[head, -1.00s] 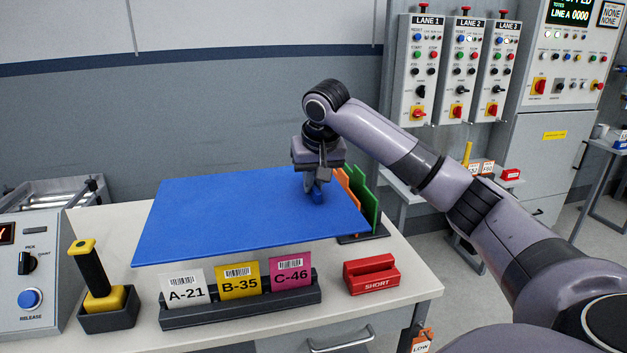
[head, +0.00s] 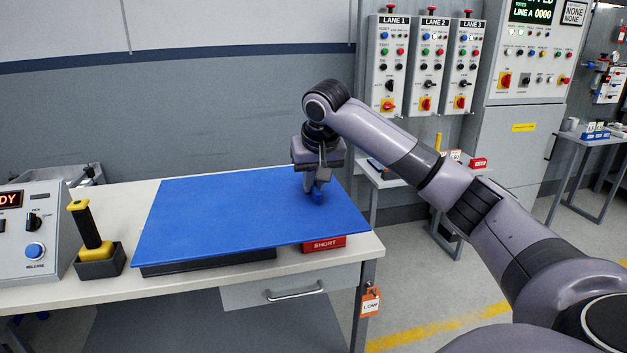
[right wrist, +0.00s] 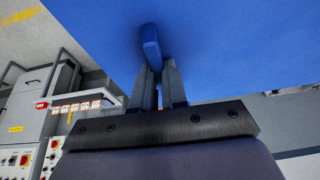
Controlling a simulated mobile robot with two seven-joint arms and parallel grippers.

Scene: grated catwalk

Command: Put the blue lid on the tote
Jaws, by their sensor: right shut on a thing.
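The blue lid (head: 235,220) is a large flat panel with a small raised handle (head: 317,195) near its right side. My right gripper (head: 318,188) is shut on that handle and holds the lid roughly level above the white bench. In the right wrist view the fingers (right wrist: 158,82) close on the blue handle (right wrist: 151,45), and the lid (right wrist: 230,45) fills the upper part of that view. My left gripper is not in view.
The lid hides most of the bench top (head: 60,285). The card rack (head: 205,263) and red SHORT block (head: 324,244) show only at its front edge. A yellow-handled tool (head: 92,245) in its holder and a control box (head: 30,240) stand at left.

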